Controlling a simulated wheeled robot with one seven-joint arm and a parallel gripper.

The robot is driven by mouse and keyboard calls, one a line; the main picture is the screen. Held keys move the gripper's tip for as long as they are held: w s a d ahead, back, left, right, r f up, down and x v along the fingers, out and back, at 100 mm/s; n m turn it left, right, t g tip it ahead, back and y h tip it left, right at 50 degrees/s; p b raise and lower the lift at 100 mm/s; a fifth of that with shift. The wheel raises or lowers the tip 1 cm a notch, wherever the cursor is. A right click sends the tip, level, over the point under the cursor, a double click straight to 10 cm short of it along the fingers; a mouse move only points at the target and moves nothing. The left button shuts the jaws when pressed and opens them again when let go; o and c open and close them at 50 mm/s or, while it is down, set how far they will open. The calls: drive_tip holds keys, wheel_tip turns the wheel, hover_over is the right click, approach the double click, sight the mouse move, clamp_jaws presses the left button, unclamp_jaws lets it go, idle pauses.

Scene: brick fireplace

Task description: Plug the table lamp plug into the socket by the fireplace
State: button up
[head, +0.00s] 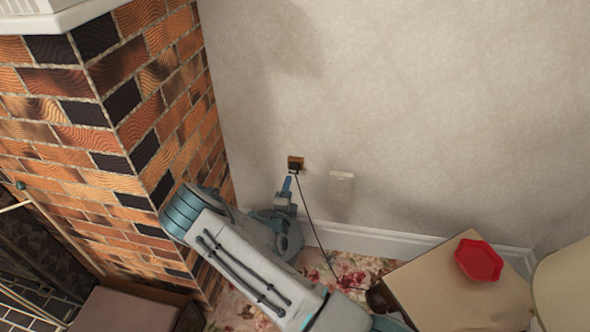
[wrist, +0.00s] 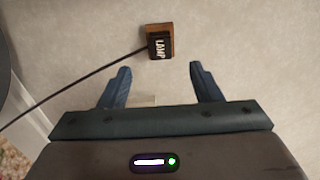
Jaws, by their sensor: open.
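The dark lamp plug (wrist: 156,47), marked "LAMP", sits at the brown wall socket (wrist: 170,42), covering much of its face. In the head view the plug (head: 295,167) is against the small brown socket (head: 296,160) on the wall right of the fireplace. A dark cord (head: 312,222) hangs from the plug down to the right. My gripper (wrist: 160,85) is open and empty, its two blue fingers spread below the plug in the wrist view and apart from it. In the head view my gripper (head: 287,186) is just below the socket.
The brick fireplace (head: 150,120) stands close on the left. A white wall plate (head: 340,187) is right of the socket. A small table (head: 455,285) with a red dish (head: 479,259) stands lower right, beside a cream chair or sofa (head: 565,290). The wall above the socket is clear.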

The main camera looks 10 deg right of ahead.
sight(293, 171)
drive_tip(key=shift+b+x, duration=1.35)
drive_tip(key=shift+x, duration=3.15)
drive_tip(key=shift+r+p, duration=0.1)
drive_tip(key=shift+p, duration=0.4)
clamp_jaws()
drive_tip(key=shift+s, duration=0.15)
drive_tip(key=shift+p+v, duration=1.45)
drive_tip(key=shift+v, duration=1.45)
